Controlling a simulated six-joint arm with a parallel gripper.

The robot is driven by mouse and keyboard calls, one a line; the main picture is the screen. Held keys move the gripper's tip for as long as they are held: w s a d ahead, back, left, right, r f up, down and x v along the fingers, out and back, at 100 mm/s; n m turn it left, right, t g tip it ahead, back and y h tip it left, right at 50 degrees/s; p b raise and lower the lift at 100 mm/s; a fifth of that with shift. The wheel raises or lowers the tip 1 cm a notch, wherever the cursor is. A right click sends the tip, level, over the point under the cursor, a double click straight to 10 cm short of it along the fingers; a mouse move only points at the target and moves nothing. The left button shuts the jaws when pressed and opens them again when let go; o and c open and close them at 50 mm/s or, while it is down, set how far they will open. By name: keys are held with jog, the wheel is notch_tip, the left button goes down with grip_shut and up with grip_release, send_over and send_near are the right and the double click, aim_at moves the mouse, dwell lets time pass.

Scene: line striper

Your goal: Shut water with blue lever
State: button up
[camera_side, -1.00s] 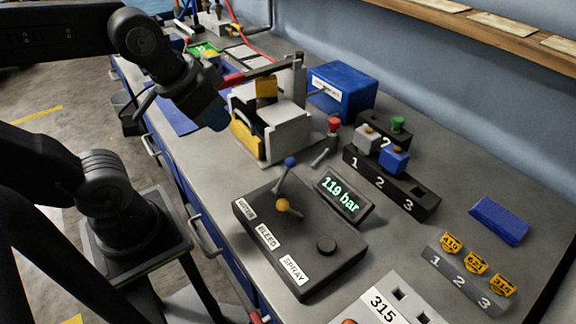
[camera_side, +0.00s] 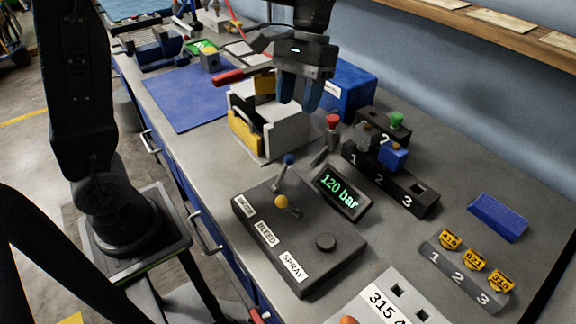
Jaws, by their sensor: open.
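The blue-tipped lever (camera_side: 282,172) stands tilted at the back left of a dark control box (camera_side: 318,262), beside a label that I can only partly read. A yellow-tipped lever (camera_side: 283,202) is just in front of it, near the BLEED label. My gripper (camera_side: 298,104) is open and empty, pointing down above the white and yellow box, well above and behind the blue lever.
A display (camera_side: 340,194) reads 120 bar. A red-tipped part (camera_side: 332,124) stands behind it. A numbered black rack (camera_side: 400,186) holds coloured blocks to the right. A white and yellow box (camera_side: 285,128) and blue box (camera_side: 352,88) stand behind.

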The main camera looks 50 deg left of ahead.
aim_at(288, 165)
jog(key=shift+g, duration=0.3)
jog(key=x, duration=0.9)
jog(key=w+x, duration=0.1)
jog(key=x, duration=0.4)
jog(key=shift+d+f, duration=0.2)
jog(key=shift+c, duration=0.2)
grip_shut()
